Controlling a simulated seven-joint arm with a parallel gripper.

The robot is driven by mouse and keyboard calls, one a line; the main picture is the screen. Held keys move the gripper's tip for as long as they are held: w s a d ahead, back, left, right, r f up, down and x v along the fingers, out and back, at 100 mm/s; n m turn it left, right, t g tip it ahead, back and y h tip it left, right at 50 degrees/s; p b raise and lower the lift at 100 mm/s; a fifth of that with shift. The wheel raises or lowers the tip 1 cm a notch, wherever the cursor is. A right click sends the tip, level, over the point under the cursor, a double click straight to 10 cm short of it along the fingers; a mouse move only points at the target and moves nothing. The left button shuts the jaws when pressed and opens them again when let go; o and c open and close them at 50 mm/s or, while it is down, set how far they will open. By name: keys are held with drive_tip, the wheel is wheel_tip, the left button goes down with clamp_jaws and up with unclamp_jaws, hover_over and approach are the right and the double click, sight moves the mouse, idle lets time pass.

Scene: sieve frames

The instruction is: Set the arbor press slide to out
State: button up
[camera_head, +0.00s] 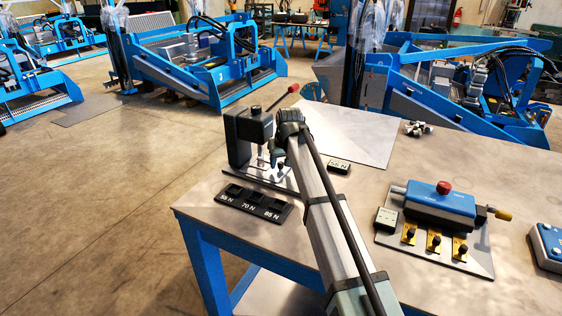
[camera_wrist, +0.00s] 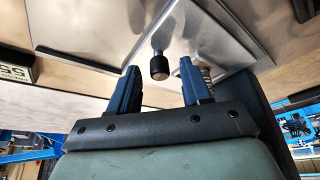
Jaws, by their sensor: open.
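The arbor press (camera_head: 245,135) stands on the left part of the table, a dark grey body with a red-tipped lever (camera_head: 293,88) at its top. My gripper (camera_head: 276,150) is at the front of the press; my arm hides part of it in the head view. In the wrist view my gripper (camera_wrist: 160,85) is open, its two blue-black fingers apart. A black knob on a short metal stem (camera_wrist: 158,68) shows in the gap between the fingertips; I cannot tell whether they touch it. A coil spring (camera_wrist: 206,76) shows behind the right finger. Which position the slide is in is unclear.
A black tray marked 55 N, 70 N and 85 N (camera_head: 254,203) lies in front of the press. A small 55 N block (camera_head: 339,167) sits right of my arm. A blue fixture with a red knob (camera_head: 440,203) stands farther right. A bare plate (camera_head: 350,135) lies behind.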

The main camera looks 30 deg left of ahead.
drive_tip(key=shift+c, duration=0.2)
clamp_jaws()
idle(0.4)
